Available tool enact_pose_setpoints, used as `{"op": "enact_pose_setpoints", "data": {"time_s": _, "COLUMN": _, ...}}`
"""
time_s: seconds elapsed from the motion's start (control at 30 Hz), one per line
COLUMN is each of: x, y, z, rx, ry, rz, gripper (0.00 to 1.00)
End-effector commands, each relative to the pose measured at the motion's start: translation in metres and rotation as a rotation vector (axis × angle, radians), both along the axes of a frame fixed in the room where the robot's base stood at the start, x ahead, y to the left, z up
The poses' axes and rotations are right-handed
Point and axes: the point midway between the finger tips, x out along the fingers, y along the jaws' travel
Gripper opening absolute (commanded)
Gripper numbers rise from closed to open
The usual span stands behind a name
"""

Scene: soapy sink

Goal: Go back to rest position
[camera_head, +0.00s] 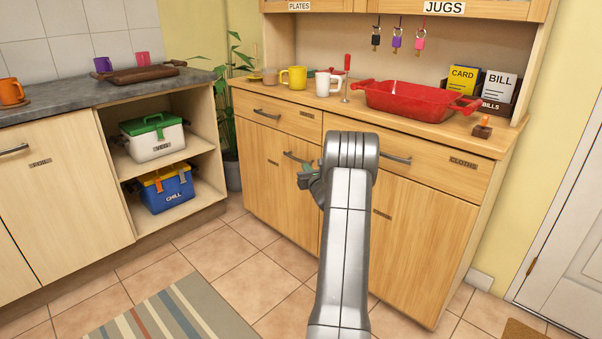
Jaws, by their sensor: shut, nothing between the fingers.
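My arm rises from the bottom middle and bends in front of the wooden sideboard (270,185). My gripper (307,174) shows small at the left of the arm's bend, in front of the sideboard's doors. It is shut and holds nothing. Part of it is hidden behind my arm.
The sideboard top holds a red roasting dish (415,101), a yellow mug (294,78), a white mug (324,84) and a bills holder (497,106). Open shelves at left hold a white box (152,145) and a blue cooler (168,194). The tiled floor has a striped rug (175,318).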

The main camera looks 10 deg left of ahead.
Motion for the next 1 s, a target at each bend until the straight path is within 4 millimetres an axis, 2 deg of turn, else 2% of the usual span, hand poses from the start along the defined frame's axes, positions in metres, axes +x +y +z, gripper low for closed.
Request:
{"op": "enact_pose_setpoints", "data": {"time_s": 0.1, "x": -0.013, "y": 0.009, "z": 0.000, "rx": 0.000, "ry": 0.001, "rz": 0.001, "gripper": 0.00}}
{"op": "enact_pose_setpoints", "data": {"time_s": 0.23, "x": -0.022, "y": 0.015, "z": 0.000, "rx": 0.000, "ry": 0.000, "rz": 0.000, "gripper": 0.00}}
{"op": "enact_pose_setpoints", "data": {"time_s": 0.63, "x": -0.024, "y": 0.016, "z": 0.000, "rx": 0.000, "ry": 0.000, "rz": 0.000, "gripper": 0.00}}
{"op": "enact_pose_setpoints", "data": {"time_s": 0.77, "x": -0.020, "y": 0.013, "z": -0.001, "rx": -0.001, "ry": 0.000, "rz": -0.001, "gripper": 0.00}}
{"op": "enact_pose_setpoints", "data": {"time_s": 1.0, "x": 0.007, "y": -0.005, "z": -0.001, "rx": 0.000, "ry": -0.002, "rz": -0.001, "gripper": 0.00}}
